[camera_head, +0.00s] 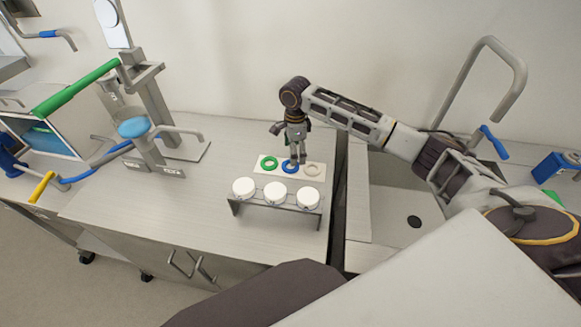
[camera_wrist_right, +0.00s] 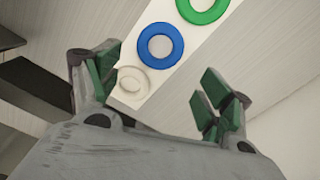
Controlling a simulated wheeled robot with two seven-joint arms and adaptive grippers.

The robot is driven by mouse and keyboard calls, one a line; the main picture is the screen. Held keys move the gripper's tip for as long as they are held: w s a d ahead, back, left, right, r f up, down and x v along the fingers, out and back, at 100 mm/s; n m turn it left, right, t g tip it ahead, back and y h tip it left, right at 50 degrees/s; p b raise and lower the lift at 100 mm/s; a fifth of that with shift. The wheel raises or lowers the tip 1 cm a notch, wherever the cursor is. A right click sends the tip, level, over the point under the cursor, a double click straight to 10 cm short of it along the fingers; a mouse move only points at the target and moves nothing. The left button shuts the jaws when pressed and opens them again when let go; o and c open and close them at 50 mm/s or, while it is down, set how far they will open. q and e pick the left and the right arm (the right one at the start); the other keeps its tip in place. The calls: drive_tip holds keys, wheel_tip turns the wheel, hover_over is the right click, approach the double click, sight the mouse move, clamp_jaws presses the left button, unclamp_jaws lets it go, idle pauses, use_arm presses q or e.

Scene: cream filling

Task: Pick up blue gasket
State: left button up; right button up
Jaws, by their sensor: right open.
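The blue gasket (camera_head: 285,165) is a ring lying on a white strip (camera_head: 258,167) on the counter, between a green gasket (camera_head: 263,165) and a white gasket (camera_head: 318,170). My right gripper (camera_head: 299,158) is open and empty above it, pointing down and partly covering it in the head view. In the right wrist view the blue gasket (camera_wrist_right: 144,47) shows whole, ahead of the open fingers (camera_wrist_right: 160,85) and apart from them. The white gasket (camera_wrist_right: 122,84) is close to the left finger, and the green gasket (camera_wrist_right: 203,20) is at the top edge. My left gripper is not in view.
A metal rack with several white-topped jars (camera_head: 277,194) stands in front of the strip. A sink (camera_head: 390,205) lies to the right. A metal device with a blue round top (camera_head: 134,127) stands to the left. The counter between is clear.

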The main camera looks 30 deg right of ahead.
use_arm(q)
drive_tip(key=shift+a, duration=0.4)
use_arm(e)
drive_tip(key=shift+f, duration=0.2)
drive_tip(key=f, duration=0.3)
drive_tip(key=shift+s+a+f, duration=0.15)
drive_tip(key=shift+a, duration=0.15)
drive_tip(key=shift+f, duration=0.65)
use_arm(q)
drive_tip(key=shift+w+d, duration=0.2)
drive_tip(key=shift+d, duration=0.55)
use_arm(e)
drive_tip(key=shift+f, duration=0.1)
use_arm(q)
drive_tip(key=shift+a, duration=0.15)
